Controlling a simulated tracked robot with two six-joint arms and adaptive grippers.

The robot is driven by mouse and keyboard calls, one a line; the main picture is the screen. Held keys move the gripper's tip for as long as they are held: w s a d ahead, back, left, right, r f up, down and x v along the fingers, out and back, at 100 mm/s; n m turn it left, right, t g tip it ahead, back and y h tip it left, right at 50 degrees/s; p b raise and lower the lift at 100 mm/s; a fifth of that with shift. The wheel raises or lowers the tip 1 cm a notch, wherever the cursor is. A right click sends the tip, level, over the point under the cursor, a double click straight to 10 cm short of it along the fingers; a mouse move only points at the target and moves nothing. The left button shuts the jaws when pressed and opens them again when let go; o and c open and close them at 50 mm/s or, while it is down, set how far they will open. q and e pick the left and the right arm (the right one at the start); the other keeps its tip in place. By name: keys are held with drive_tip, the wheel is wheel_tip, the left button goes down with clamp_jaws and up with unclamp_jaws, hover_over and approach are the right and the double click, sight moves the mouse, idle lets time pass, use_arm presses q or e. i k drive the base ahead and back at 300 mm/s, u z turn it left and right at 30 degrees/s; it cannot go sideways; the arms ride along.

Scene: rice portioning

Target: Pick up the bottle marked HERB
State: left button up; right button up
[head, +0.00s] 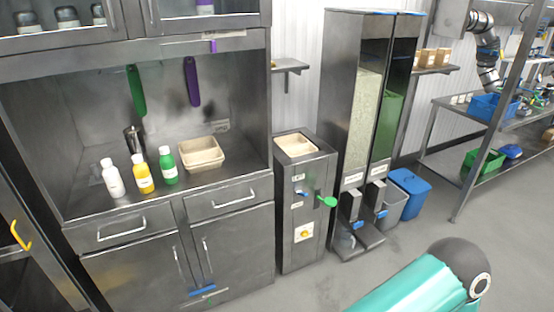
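Three bottles with white caps stand upright on the steel cabinet's counter at the left. They are a white bottle (113,178), a yellow bottle (143,174) and a green bottle (168,165) at the right of the row. Each has a small label, but the print is too small to read, so I cannot tell which says HERB. Neither of my grippers is in view. A teal and dark arm link, apparently mine, shows at the bottom right, far from the bottles.
A beige tray stack (201,153) sits right of the bottles, and a dark metal container (134,138) behind them. A steel unit with a green knob (328,201) and tall dispensers (362,120) stand further right. Blue bin (410,193) and shelving follow. Floor in front is clear.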

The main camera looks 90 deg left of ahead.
sight(167, 161)
drive_tip(key=z, duration=0.55)
drive_tip(key=i, duration=0.35)
drive_tip(key=u, duration=2.65)
drive_tip(key=i, duration=0.25)
drive_tip(key=u, duration=2.15)
drive_tip(key=k, duration=0.45)
drive_tip(key=u, duration=0.3)
drive_tip(key=i, duration=1.55)
drive_tip(key=z, duration=0.4)
